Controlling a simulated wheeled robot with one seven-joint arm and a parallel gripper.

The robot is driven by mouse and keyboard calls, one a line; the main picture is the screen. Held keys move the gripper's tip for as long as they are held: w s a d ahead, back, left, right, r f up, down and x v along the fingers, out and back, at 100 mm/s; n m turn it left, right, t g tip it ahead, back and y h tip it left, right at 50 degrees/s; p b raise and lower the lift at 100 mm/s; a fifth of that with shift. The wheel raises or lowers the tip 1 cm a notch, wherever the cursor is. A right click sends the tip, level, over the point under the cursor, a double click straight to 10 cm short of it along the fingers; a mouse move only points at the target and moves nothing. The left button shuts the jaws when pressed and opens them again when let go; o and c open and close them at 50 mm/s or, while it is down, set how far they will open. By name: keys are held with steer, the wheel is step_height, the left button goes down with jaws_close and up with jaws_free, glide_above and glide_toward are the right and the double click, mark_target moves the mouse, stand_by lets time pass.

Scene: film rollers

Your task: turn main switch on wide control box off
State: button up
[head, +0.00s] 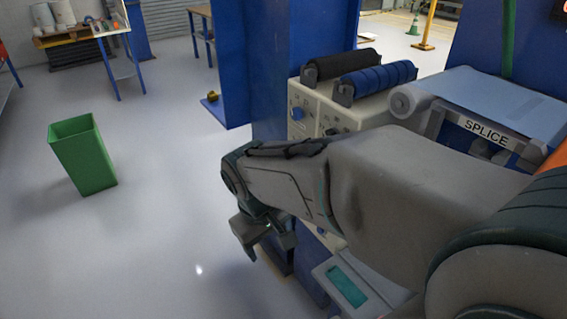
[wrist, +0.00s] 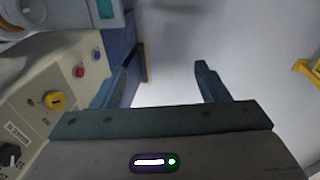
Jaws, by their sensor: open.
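A cream control box (head: 309,108) stands against the blue column in the head view, its lower front hidden by my arm. In the wrist view a cream panel (wrist: 62,75) fills the left side. It bears a yellow rotary knob (wrist: 54,101), a black knob (wrist: 9,154) at the lower left edge, a red button (wrist: 78,72) and a blue button (wrist: 97,54). The labels are too small to tell which is the main switch. My gripper (head: 264,236) is open and empty, apart from the knobs; in the wrist view its fingers (wrist: 166,68) point past the panel into free space.
A black roller (head: 342,64) and a blue roller (head: 376,81) lie on top of the box. A splice table (head: 487,128) stands to the right. A blue column (head: 232,60) rises behind. A green bin (head: 83,155) stands on the open floor at left.

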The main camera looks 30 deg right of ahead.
steer(key=w+d+f+n+g+h+b, duration=0.3)
steer(key=w+d+f+n+h+b, duration=0.3)
steer(key=d+f, duration=0.35)
steer(key=w+d+f+n+t+h+b, duration=0.1)
steer(key=w+d+n+t+h+b, duration=0.2)
steer(key=w+n+h, duration=0.6)
steer(key=w+d+m+h+b, duration=0.1)
steer(key=w+d+m+b, duration=0.1)
steer(key=d, duration=1.1)
steer(key=shift+w+t, duration=0.4)
steer(key=shift+c, duration=0.3)
steer(key=c, duration=0.9)
